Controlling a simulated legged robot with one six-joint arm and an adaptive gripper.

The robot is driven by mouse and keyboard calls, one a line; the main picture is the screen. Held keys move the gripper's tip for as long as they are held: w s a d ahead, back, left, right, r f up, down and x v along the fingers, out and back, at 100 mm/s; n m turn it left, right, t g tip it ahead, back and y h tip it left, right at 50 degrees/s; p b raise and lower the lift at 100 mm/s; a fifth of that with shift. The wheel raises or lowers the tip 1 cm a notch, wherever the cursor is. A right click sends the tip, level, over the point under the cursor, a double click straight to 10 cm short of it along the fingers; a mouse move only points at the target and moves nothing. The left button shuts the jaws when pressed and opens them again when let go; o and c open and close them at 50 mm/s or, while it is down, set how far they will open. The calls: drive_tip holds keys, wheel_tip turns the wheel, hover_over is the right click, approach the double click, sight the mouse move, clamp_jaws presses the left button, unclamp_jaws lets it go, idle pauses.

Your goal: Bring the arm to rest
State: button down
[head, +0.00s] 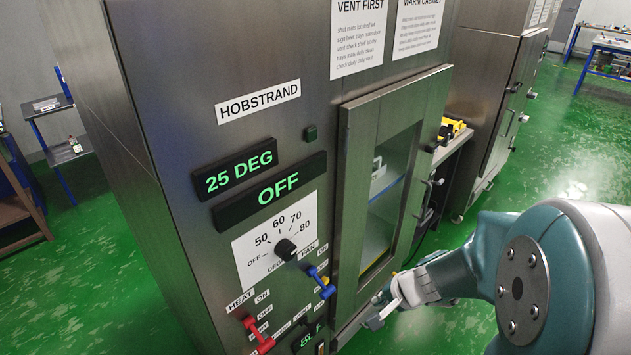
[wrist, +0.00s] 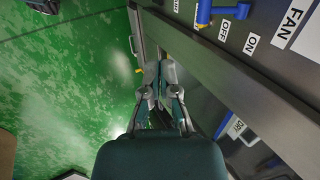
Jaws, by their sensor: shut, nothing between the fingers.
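My gripper (head: 381,308) is in front of the lower part of the steel cabinet, near the bottom of its glazed door (head: 378,190). It is shut with nothing in it. In the wrist view my gripper (wrist: 159,88) points along the cabinet front, with green floor to the left and the panel to the right. I cannot tell from these views whether it touches the door. My arm reaches in from the lower right of the head view.
The Hobstrand panel has a 25 DEG display (head: 236,174), an OFF display (head: 270,188), a dial (head: 286,249), a blue lever (head: 319,276) and a red lever (head: 258,336). The door appears closed. A bench with yellow items (head: 455,128) stands beyond. Green floor is open at right.

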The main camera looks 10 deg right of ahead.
drive_tip(key=s+a+r+n+h, duration=0.1)
drive_tip(key=s+a+r+n, duration=0.2)
drive_tip(key=r, duration=0.6)
drive_tip(key=s+a+r+n+t+h, duration=0.1)
drive_tip(key=s+a+r+n+h, duration=0.1)
drive_tip(key=s+r+n, duration=0.5)
drive_tip(key=s+a+r, duration=0.1)
drive_tip(key=s+r, duration=0.1)
drive_tip(key=shift+s+n, duration=0.35)
drive_tip(key=shift+n, duration=0.05)
